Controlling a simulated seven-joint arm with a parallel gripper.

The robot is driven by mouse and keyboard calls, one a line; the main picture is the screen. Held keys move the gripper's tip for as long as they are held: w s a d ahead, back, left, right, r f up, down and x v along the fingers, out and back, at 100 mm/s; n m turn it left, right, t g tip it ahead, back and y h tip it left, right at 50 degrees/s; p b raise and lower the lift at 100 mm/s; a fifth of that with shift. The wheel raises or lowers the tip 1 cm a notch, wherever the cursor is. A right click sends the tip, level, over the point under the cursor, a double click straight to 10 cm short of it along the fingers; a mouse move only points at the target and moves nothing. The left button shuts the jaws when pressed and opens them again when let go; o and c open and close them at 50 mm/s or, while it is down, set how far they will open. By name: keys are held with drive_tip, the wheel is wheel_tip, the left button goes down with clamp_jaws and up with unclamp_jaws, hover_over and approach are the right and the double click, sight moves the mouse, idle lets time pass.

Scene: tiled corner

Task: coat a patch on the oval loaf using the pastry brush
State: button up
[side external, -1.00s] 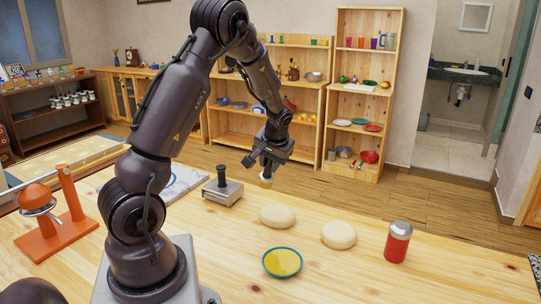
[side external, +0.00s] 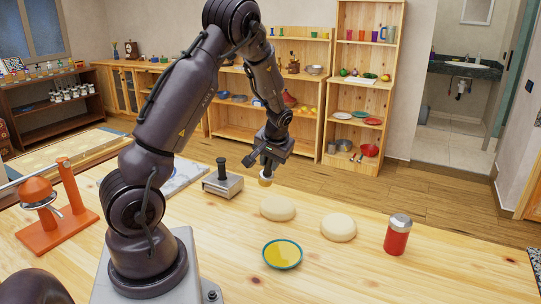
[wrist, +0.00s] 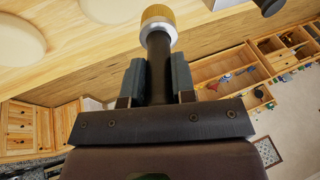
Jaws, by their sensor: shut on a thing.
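My gripper (side external: 268,160) is shut on the pastry brush, whose dark handle (wrist: 158,72) stands between the fingers in the wrist view. The brush's golden bristle tip (side external: 265,181) points down and hangs in the air, just behind and left of the nearer-to-it pale loaf (side external: 278,208). A second pale loaf (side external: 338,228) lies to the right. Both look rounded; I cannot clearly tell which is the oval one. Parts of both loaves show at the upper left of the wrist view. A teal-rimmed dish of yellow liquid (side external: 282,254) stands in front of the loaves.
A red shaker with a grey lid (side external: 397,235) stands right of the loaves. A metal block with a black knob (side external: 222,181) is left of the brush. An orange stand (side external: 55,207) is at the far left. The front right of the table is clear.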

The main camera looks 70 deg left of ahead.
sight(270, 177)
drive_tip(key=shift+f, duration=2)
drive_tip(key=shift+w+d+f, duration=0.15)
drive_tip(key=shift+w+f, duration=0.05)
drive_tip(key=shift+f, duration=0.65)
drive_tip(key=shift+w+d, duration=2)
drive_tip(key=shift+w, duration=0.3)
drive_tip(key=shift+s+a, duration=1.15)
drive_tip(key=shift+s, duration=0.2)
drive_tip(key=shift+s+a, duration=1.1)
drive_tip(key=shift+s, duration=0.2)
drive_tip(key=shift+w+d, duration=0.1)
drive_tip(key=shift+w, duration=0.4)
drive_tip(key=shift+w+d, duration=2)
drive_tip(key=shift+w, duration=0.3)
drive_tip(key=shift+s+a+r, duration=0.1)
drive_tip(key=shift+s+a, duration=1)
drive_tip(key=shift+s, duration=0.25)
drive_tip(key=shift+s+a, duration=1.1)
drive_tip(key=shift+s, duration=0.2)
drive_tip(key=shift+w+r, duration=0.1)
drive_tip(key=shift+r, duration=3.9)
